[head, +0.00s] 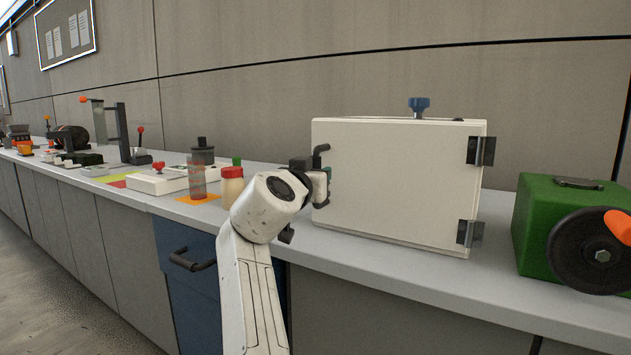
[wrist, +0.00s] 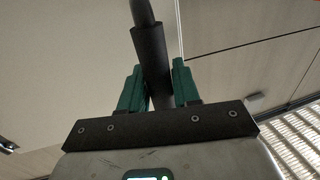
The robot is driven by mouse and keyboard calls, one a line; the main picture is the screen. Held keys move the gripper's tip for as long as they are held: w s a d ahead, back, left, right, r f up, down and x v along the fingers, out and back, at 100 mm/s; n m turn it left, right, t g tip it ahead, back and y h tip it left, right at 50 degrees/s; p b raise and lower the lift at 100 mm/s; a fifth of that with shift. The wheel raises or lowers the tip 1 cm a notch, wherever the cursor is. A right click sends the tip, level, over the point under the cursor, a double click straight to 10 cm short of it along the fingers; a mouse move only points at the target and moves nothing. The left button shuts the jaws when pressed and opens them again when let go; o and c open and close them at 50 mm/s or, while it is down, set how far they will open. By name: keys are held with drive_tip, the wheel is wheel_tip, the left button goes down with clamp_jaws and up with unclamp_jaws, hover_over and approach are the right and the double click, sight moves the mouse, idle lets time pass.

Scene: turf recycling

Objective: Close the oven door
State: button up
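The oven (head: 390,185) is a pale box on the counter, its door facing me, with dark hinges on the right edge. The door looks shut or nearly shut; I cannot tell if a small gap is left. Its black handle (head: 321,150) is at the left edge, partly hidden by my wrist. My gripper (head: 325,180) is at this handle. In the wrist view, the green fingers of my gripper (wrist: 160,88) lie on both sides of the dark handle bar (wrist: 151,52), which runs tilted between them and fills the space.
A blue knob (head: 419,105) stands on top of the oven. A green box with a black wheel (head: 556,225) is to the right. A red-capped jar (head: 232,187) and a clear cylinder (head: 197,177) stand left of my arm. The counter front (head: 400,272) is clear.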

drive_tip(key=o, duration=0.3)
drive_tip(key=shift+a, duration=0.1)
drive_tip(key=p+v, duration=0.3)
drive_tip(key=v, duration=0.7)
drive_tip(key=shift+s+a, duration=0.15)
drive_tip(key=shift+s, duration=0.25)
drive_tip(key=shift+f, duration=0.1)
